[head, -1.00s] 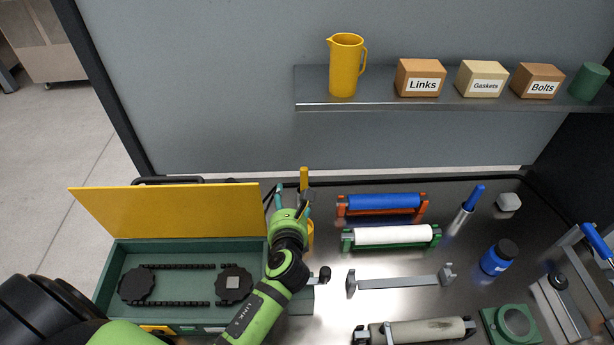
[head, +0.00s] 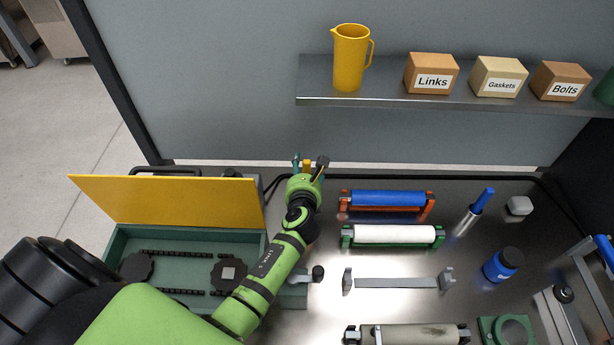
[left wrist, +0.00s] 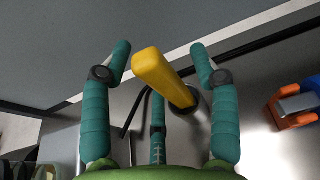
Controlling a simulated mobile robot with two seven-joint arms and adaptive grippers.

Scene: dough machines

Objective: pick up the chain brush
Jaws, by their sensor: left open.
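The yellow handle, which I take to be the chain brush (left wrist: 165,80), stands up between the teal fingers of my left gripper (left wrist: 160,62) in the left wrist view. The fingers are open, with a visible gap on each side of the handle. Its lower end meets a dark round part, and the bristles are hidden. In the head view only a small yellow tip (head: 307,163) shows between the fingers of my left gripper (head: 310,168), near the back edge of the bench. My right gripper is not in view.
A green case (head: 117,243) with a raised yellow lid (head: 165,203) is left of my arm. A blue roller (head: 387,198) and a white roller (head: 394,234) sit on stands to the right. A shelf (head: 390,100) hangs on the wall behind.

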